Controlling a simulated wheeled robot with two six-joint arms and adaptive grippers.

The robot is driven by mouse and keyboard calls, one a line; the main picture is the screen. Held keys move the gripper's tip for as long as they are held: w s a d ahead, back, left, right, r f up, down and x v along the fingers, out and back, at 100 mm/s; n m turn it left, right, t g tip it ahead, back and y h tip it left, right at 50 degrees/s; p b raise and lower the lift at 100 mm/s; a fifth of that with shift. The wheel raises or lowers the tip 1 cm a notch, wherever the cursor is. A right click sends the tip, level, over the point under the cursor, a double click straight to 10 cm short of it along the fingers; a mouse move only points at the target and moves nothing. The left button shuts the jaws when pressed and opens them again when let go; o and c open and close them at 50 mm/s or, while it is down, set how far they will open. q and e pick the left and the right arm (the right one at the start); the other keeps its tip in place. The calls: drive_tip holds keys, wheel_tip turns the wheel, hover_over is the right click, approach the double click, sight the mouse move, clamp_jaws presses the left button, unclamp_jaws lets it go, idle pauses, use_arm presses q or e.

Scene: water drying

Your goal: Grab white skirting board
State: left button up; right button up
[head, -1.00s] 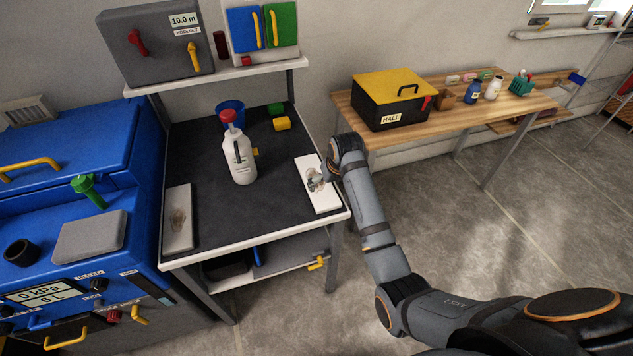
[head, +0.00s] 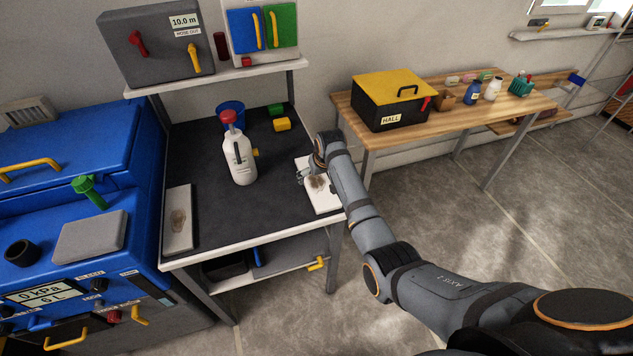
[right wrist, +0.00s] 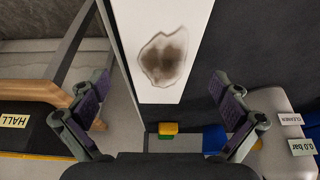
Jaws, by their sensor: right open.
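A white skirting board (head: 323,198) with a brown stain lies at the right edge of the dark workbench. Its far part is partly hidden by my right gripper and wrist. In the right wrist view this white board (right wrist: 180,90) runs up out of the top of the picture, its stain facing the camera. My right gripper (head: 301,175) is open and empty over the board's far left side; in the right wrist view its fingers (right wrist: 160,85) stand apart on either side of the board's near end. A second stained white board (head: 178,235) lies at the bench's left edge. My left gripper is not in view.
A white spray bottle (head: 240,165) with a red top stands mid-bench. A blue cup (head: 232,108) and yellow (head: 282,124) and green (head: 275,109) blocks are behind. A black box labelled HALL (head: 385,112) sits on the wooden table (head: 440,125). The bench's front middle is clear.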

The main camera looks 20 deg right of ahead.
drive_tip(key=x, duration=0.3)
drive_tip(key=shift+r, duration=0.15)
drive_tip(key=shift+c, duration=1.3)
drive_tip(key=c, duration=1.1)
drive_tip(key=shift+r, duration=0.1)
drive_tip(key=shift+r, duration=0.35)
wheel_tip(320, 180, up, 3)
drive_tip(key=shift+s+d, duration=0.15)
drive_tip(key=shift+s, duration=0.05)
drive_tip(key=s+r, duration=0.1)
drive_tip(key=r, duration=0.1)
drive_tip(key=s+d+r, duration=0.1)
drive_tip(key=s+r, duration=0.1)
drive_tip(key=shift+s+r, duration=0.15)
drive_tip(key=shift+s, duration=0.15)
drive_tip(key=s+d+r, duration=0.2)
drive_tip(key=s+r, duration=0.3)
drive_tip(key=s, duration=0.4)
drive_tip(key=shift+s+d+b, duration=0.2)
drive_tip(key=shift+s+b, duration=0.1)
drive_tip(key=shift+b, duration=0.05)
